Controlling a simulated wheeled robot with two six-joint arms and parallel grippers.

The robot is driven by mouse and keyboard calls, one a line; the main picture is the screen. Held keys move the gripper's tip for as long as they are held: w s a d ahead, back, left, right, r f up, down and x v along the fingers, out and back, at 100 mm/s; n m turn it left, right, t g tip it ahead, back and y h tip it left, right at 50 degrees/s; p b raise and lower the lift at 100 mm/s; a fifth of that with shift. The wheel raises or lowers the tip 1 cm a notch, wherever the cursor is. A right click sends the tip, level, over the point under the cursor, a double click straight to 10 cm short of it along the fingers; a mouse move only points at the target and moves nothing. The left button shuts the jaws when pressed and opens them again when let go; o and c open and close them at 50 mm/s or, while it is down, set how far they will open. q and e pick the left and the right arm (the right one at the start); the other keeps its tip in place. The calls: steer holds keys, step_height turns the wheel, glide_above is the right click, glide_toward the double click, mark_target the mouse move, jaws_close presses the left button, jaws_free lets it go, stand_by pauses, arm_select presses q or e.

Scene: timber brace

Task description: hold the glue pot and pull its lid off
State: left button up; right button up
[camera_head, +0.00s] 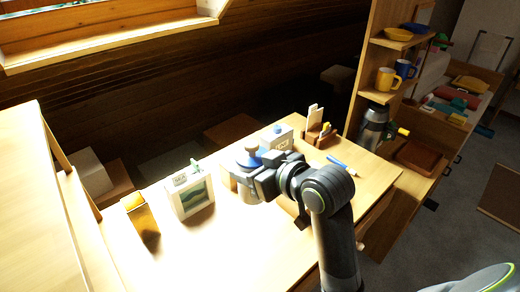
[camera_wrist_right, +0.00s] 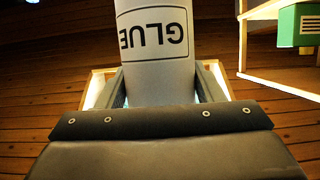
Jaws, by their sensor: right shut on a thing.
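The glue pot (camera_head: 244,187) is a pale grey pot on the light wooden table, with a blue-grey lid (camera_head: 250,158) on top. My right gripper (camera_head: 257,183) reaches it from the right and is shut around its side. In the right wrist view the pot (camera_wrist_right: 153,70) stands between the two fingers (camera_wrist_right: 160,92) of my right gripper, with the word GLUE upside down on its label. The lid is out of that view. I cannot tell whether the pot's base touches the table. My left gripper is not in view.
On the table (camera_head: 240,240) stand an amber container (camera_head: 142,217), a white item with a green picture (camera_head: 190,199), a white box (camera_head: 277,139) and a wooden holder (camera_head: 318,139). A blue pen (camera_head: 338,162) lies at right. The table's front is clear.

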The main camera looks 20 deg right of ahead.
steer(key=shift+s+a+f+n+g+y, duration=1.15)
steer(key=shift+a+f+n+g+y, duration=1.05)
steer(key=shift+a+f+n+g, duration=1.3)
steer(key=shift+s+a+f+n+g+y, duration=1.15)
steer(key=shift+a+f+n+g+y, duration=1.3)
steer(key=shift+f, duration=2)
steer(key=w+d+f+m+t+h, duration=0.3)
steer(key=w+d+m+t+h, duration=0.35)
steer(key=d+m+t, duration=0.35)
steer(key=shift+n+t, duration=0.25)
steer(key=shift+n, duration=0.1)
steer(key=shift+d+f, duration=0.2)
steer(key=shift+f, duration=2.35)
steer(key=shift+d+f, duration=0.2)
steer(key=shift+f, duration=2.3)
